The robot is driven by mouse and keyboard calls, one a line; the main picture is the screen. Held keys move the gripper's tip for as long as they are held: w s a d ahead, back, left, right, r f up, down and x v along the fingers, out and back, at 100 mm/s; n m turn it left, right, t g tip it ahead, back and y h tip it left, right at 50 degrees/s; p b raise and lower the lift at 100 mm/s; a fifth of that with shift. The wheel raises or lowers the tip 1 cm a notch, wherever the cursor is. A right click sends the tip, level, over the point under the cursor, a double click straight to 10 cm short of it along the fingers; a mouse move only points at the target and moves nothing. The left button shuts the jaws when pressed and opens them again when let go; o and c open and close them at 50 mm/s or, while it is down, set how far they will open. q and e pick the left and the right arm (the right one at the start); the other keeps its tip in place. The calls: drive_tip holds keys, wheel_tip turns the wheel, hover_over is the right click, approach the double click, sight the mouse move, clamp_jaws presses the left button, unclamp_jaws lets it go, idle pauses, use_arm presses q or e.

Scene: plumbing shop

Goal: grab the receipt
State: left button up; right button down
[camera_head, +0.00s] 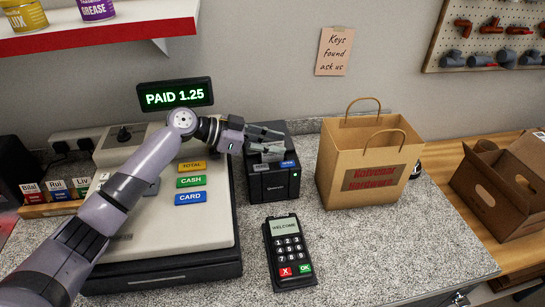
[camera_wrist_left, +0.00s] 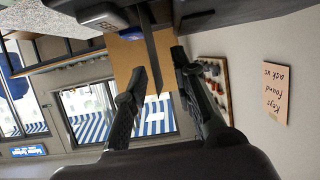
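My left gripper (camera_head: 283,141) reaches in from the left, with its fingers over the top of the black receipt printer (camera_head: 272,183). Its two fingers are apart. In the left wrist view my left gripper (camera_wrist_left: 160,68) also shows open. A thin dark strip (camera_wrist_left: 152,50) runs down from the printer's dark body between the fingers there; it looks like the receipt seen nearly edge-on, but I cannot be sure. No contact with the fingers is clear. In the head view the receipt cannot be made out behind the fingers. My right gripper is not in view.
A paper bag (camera_head: 345,165) stands close right of the printer. The card terminal (camera_head: 286,255) lies in front of it. The cash register (camera_head: 180,235) is under my left arm, with a lit display (camera_head: 176,95) behind. The counter (camera_head: 370,245) is clear at front right.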

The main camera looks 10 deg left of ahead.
use_arm(q)
clamp_jaws()
idle(0.3)
